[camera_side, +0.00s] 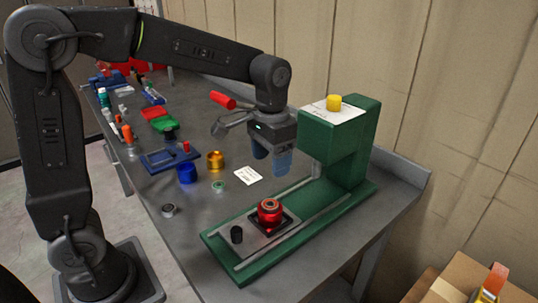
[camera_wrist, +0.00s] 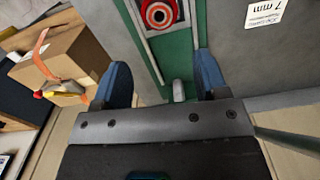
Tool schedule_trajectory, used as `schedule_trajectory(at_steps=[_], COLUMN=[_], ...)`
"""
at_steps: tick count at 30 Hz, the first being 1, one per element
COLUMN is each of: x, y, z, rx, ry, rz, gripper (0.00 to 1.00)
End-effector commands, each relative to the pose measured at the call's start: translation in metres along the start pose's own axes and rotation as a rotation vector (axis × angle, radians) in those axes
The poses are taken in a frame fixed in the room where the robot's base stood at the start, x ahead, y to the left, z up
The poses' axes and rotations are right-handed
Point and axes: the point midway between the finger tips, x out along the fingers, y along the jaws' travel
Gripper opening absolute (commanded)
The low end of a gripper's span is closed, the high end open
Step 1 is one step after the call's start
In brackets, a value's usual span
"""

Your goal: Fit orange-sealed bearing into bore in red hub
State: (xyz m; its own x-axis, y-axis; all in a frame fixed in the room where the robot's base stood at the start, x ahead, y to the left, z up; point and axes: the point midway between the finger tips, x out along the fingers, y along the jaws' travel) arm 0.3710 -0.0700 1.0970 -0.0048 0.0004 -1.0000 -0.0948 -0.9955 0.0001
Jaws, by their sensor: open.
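The red hub (camera_side: 269,215) stands upright on a plate on the green press base. It also shows at the top of the wrist view (camera_wrist: 148,16). A pale ring with a reddish middle shows at the hub's top. It may be the orange-sealed bearing in the bore, but I cannot tell seal colour or seating depth. No other orange-sealed bearing is clear. My gripper (camera_side: 271,166) is open, with its blue fingers pointing down above the table behind the hub. The fingers also show, apart and empty, in the wrist view (camera_wrist: 161,75).
The green press column (camera_side: 345,150) stands right of my gripper. A green-ringed bearing (camera_side: 218,186), grey ring (camera_side: 168,210), blue hub (camera_side: 187,174), gold hub (camera_side: 215,161) and white card (camera_side: 247,175) lie left of the press.

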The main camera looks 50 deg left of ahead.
Motion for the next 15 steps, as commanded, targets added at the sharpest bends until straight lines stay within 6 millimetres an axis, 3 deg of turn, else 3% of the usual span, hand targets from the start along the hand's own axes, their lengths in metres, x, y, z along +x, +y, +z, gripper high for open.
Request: schedule_trajectory(at_steps=[5,10,15], x=[-0.016,-0.036,-0.04], y=[-0.001,-0.004,-0.005], z=[0.016,0.066,0.12], rx=[-0.009,-0.035,-0.064], ry=[0.047,0.182,0.336], rz=[-0.002,-0.007,-0.015], gripper=[0.67,0.67,0.67])
